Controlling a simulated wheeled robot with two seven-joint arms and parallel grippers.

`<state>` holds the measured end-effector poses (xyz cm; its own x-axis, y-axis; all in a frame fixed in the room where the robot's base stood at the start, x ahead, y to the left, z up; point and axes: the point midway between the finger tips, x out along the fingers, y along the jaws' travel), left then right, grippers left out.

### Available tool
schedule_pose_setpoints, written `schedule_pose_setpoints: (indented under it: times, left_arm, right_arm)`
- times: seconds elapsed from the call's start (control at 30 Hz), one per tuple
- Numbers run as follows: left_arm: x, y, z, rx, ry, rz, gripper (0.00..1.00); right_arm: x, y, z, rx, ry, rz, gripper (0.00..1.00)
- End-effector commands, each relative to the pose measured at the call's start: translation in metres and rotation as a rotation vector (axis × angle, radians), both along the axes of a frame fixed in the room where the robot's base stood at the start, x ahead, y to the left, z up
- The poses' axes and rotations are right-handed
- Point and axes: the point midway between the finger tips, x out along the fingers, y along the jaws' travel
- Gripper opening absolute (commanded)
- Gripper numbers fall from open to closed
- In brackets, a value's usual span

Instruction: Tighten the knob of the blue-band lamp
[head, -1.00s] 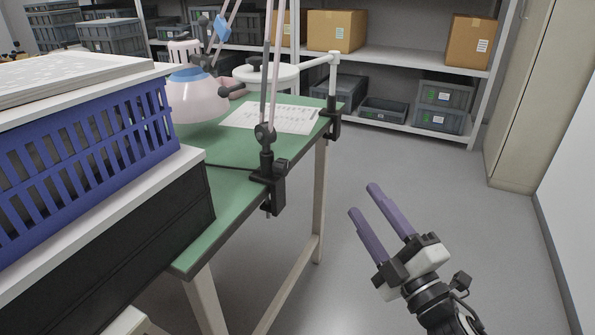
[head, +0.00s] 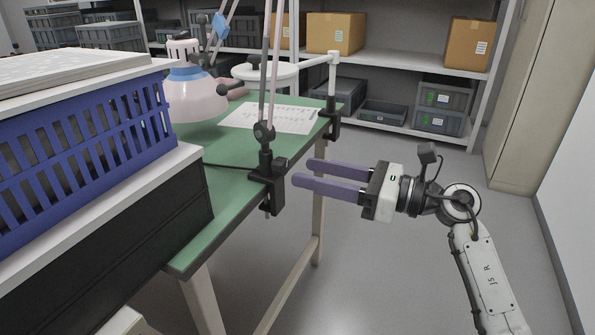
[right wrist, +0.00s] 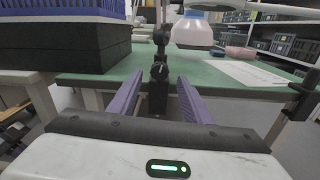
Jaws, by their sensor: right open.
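The blue-band lamp (head: 195,101) has a pale pinkish shade with a blue band and hangs over the green table. A lamp post with a black joint stands in a black clamp (head: 268,184) on the table's near edge; its rods leave the picture at the top. A small dark knob (right wrist: 159,71) shows on this post's base in the right wrist view. My right gripper (head: 302,173) is open and empty, its purple fingers pointing left at the clamp. In the right wrist view the knob lies between and beyond the fingertips (right wrist: 160,80). My left gripper is out of view.
A blue basket (head: 90,137) on a black box stands at left beside the green table (head: 232,205). A white-armed ring lamp (head: 266,72) is clamped at the table's right corner. A printed sheet (head: 270,118) lies on the table. The floor at right is clear.

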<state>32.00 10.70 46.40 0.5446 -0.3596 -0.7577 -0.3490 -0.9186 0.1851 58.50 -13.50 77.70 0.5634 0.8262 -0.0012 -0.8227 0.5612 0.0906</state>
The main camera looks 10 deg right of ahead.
Motion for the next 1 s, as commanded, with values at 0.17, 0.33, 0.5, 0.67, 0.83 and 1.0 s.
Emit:
schedule_pose_setpoints:
  times: [0.17,0.33,0.5,0.67,0.83,1.0]
  left_arm:
    - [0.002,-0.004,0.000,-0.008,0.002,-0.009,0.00]
    - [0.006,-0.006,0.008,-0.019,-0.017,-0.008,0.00]
    - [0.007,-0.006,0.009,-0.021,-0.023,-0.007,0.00]
    - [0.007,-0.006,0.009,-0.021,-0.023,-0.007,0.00]
    - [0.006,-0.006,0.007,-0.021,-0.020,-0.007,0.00]
    - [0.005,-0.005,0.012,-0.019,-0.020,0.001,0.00]
  right_arm:
    - [0.015,0.023,0.000,0.004,0.000,0.002,0.45]
    - [0.021,0.031,0.000,0.001,0.000,0.001,0.45]
    - [0.021,0.032,0.000,0.001,0.001,0.001,0.45]
    - [0.021,0.032,0.000,0.001,0.000,0.001,0.34]
    - [0.021,0.032,0.000,0.001,0.000,0.001,0.06]
    - [0.021,0.032,0.003,0.019,0.027,0.001,0.03]
